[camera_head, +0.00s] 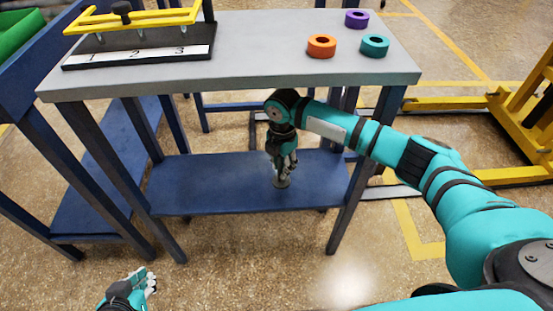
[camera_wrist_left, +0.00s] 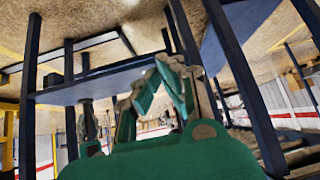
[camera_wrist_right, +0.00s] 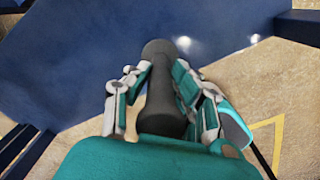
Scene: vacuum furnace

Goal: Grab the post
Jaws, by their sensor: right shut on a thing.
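The post is a dark grey cylinder with a round, wider end (camera_wrist_right: 160,48), seen in the right wrist view between my right fingers. I cannot tell whether the foot touches the shelf. My left gripper (camera_head: 148,281) is low at the bottom left, apart from the post; its fingers also show in the left wrist view (camera_wrist_left: 157,78).
The grey tabletop (camera_head: 260,75) lies above the blue lower shelf (camera_head: 215,185). Blue table legs (camera_head: 355,165) stand near my right arm.

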